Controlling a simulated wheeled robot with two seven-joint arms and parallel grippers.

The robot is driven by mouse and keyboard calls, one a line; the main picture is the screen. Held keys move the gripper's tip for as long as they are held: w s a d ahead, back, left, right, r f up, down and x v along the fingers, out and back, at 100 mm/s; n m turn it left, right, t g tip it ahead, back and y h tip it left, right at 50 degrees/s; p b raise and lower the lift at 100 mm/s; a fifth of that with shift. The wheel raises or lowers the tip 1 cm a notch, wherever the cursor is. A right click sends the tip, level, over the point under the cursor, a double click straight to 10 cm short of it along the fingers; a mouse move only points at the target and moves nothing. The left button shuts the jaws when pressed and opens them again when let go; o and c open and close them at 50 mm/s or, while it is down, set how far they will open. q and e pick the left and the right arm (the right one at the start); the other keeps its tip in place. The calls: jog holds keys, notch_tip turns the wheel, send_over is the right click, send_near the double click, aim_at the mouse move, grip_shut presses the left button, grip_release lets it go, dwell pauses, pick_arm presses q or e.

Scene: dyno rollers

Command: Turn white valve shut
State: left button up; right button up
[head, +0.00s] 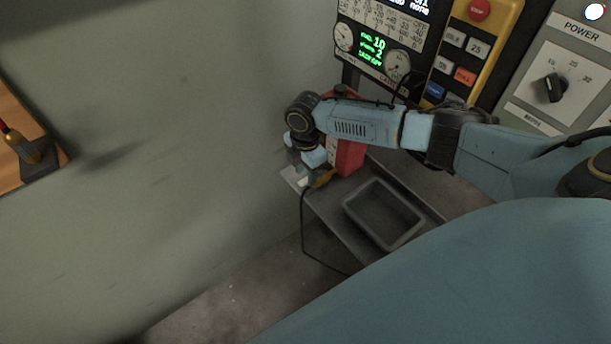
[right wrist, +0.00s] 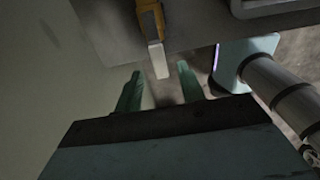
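A white bar-like piece (right wrist: 158,60) sticks out from a yellow body (right wrist: 150,20) in the right wrist view; it looks like the white valve's handle, though I cannot be sure. The yellow body also shows in the head view (head: 322,179), low beside a red block. My right gripper (right wrist: 160,74) is open, its two green fingers apart. The white piece's end lies in line with the gap between the fingertips; whether it is between them or beyond them I cannot tell. In the head view my right gripper (head: 306,172) is partly hidden by its own wrist. My left gripper is not in view.
A grey shelf (head: 415,196) carries an empty grey tray (head: 384,213) and a red block (head: 349,158). A dark cable hangs below the shelf's left corner. Behind stand a gauge panel (head: 372,45), a yellow button box (head: 472,42) and a power dial (head: 550,88).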

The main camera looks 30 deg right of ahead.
jog(key=shift+f, duration=0.9)
jog(key=shift+c, duration=0.3)
grip_shut()
